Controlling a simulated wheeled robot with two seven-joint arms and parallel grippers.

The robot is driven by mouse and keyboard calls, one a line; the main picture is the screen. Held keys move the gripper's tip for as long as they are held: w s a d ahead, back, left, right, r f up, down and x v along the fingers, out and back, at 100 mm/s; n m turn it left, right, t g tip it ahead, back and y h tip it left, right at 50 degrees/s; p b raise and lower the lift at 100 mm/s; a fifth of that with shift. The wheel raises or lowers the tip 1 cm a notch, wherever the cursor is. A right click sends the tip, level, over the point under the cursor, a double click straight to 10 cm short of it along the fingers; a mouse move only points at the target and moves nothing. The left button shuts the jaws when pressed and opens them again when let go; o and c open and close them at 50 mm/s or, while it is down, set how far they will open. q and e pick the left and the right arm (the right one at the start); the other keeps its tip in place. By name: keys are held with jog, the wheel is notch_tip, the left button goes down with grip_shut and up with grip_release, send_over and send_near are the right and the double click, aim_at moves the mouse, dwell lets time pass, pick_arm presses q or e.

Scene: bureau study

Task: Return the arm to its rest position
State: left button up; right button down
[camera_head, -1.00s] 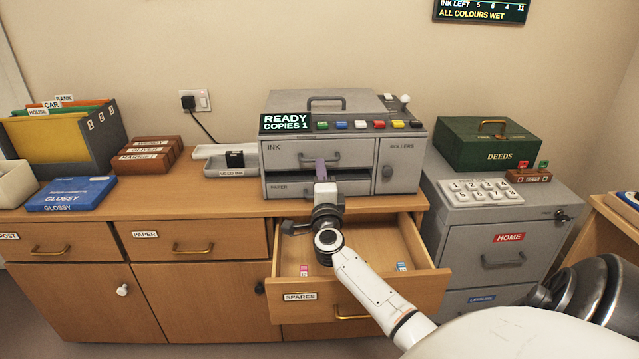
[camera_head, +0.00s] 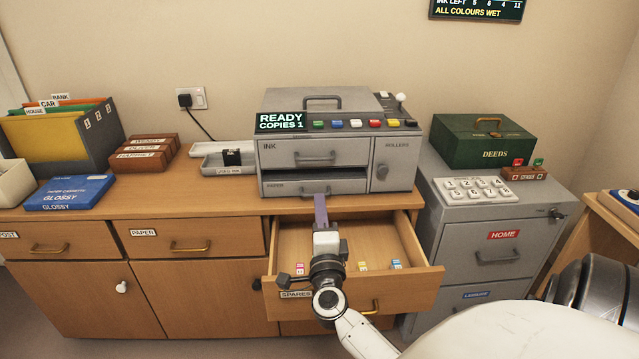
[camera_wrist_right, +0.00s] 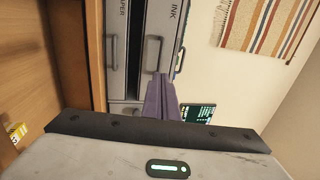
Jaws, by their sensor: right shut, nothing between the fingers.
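My right gripper (camera_head: 320,200) is in front of the grey copier, over the open spares drawer. Its purple fingers are together and hold nothing. In the right wrist view the shut fingers (camera_wrist_right: 162,98) point toward the copier front. My right arm (camera_head: 362,335) comes in from the lower right. The left gripper is not in view.
The copier (camera_head: 410,165) stands on the wooden cabinet, its screen reading READY, COPIES 1. The spares drawer (camera_head: 425,275) is pulled out below my gripper, with several small coloured cartridges (camera_head: 362,266) inside. A grey filing cabinet (camera_head: 455,255) stands to the right.

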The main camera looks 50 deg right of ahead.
jog(key=shift+s+a+f, duration=0.1)
jog(key=shift+s+a, duration=0.25)
jog(key=shift+s, duration=0.05)
jog(key=s+a+f+n+t+y, duration=0.1)
jog(key=a+f+n+y, duration=0.2)
jog(key=a+n+y, duration=0.3)
jog(key=a+f+n+t+y, duration=0.1)
jog(key=a+f+n+y, duration=0.2)
jog(key=a+n, duration=0.45)
jog(key=s+a+f+n+t+y, duration=0.1)
jog(key=a+f+n+y, duration=0.35)
jog(key=a, duration=0.35)
jog(key=s+a+f+n+g+y, duration=0.1)
jog(key=s+a+f+n+g, duration=0.3)
jog(key=s+f, duration=0.3)
jog(key=s+a+f+n+g+y, duration=0.1)
jog(key=s+a+f+n+g, duration=0.4)
jog(key=s, duration=0.5)
notch_tip(320, 180, down, 3)
jog(key=shift+s+a+r+n+y, duration=0.2)
jog(key=shift+s+a+n+y, duration=0.15)
jog(key=shift+a+n, duration=0.5)
jog(key=shift+d, duration=0.15)
